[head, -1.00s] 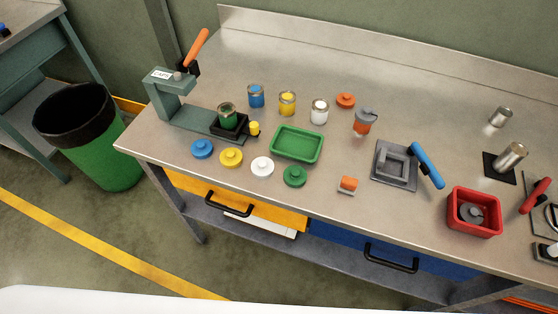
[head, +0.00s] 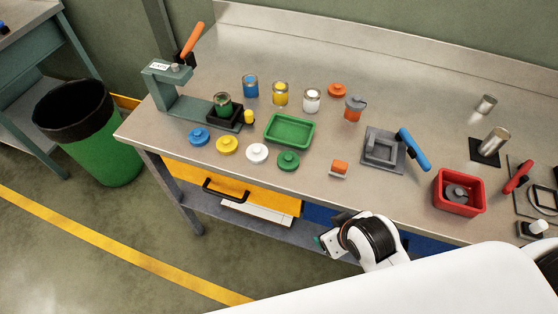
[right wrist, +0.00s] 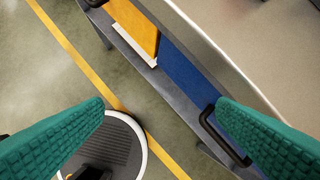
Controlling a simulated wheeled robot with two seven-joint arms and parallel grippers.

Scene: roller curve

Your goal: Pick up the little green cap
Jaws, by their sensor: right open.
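The little green cap (head: 288,161) lies on the metal table near its front edge, just below the green tray (head: 268,138) in the head view. It is the rightmost of a row with a blue cap (head: 199,137), a yellow cap (head: 227,146) and a white cap (head: 257,153). My right gripper is in front of the table, below its edge. Its two teal fingers are wide apart and empty in the right wrist view (right wrist: 160,125). In the head view only a bit of teal shows beside my white wrist. My left gripper is not in view.
A cap press (head: 185,100) holding a green can stands at the left. Several cans (head: 281,95) stand behind the tray. The yellow drawer (head: 275,200) is below the table's edge.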

